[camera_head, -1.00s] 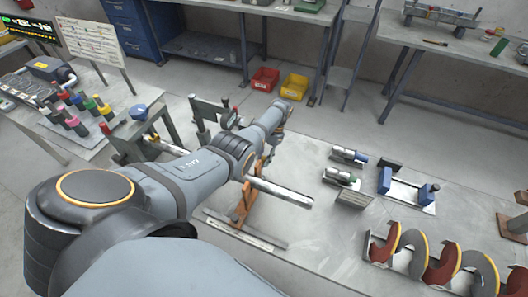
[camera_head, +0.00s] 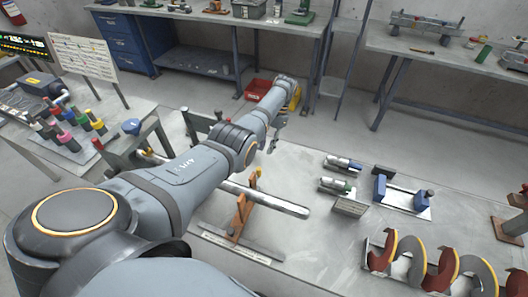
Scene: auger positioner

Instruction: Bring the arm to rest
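My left arm (camera_head: 165,190) reaches in from the lower left, over the grey work table (camera_head: 310,235). Its wrist end is past the table's far edge in the picture, partly in front of the red and yellow bins. My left gripper (camera_head: 273,144) hangs below the wrist, small and dark; I cannot tell whether its fingers are open or shut. No held object shows at it. Below the arm, a metal shaft (camera_head: 280,204) lies across an orange stand (camera_head: 241,216), its left part hidden by the arm. My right gripper is not in view.
Auger flights (camera_head: 411,262) stand at the table's right front. Two small cylindrical tools (camera_head: 337,186), a dark block (camera_head: 350,207) and a blue-ended fixture (camera_head: 402,193) sit behind them. A red bin (camera_head: 258,92) is on the floor. Side table with coloured-handled tools (camera_head: 72,133) is left.

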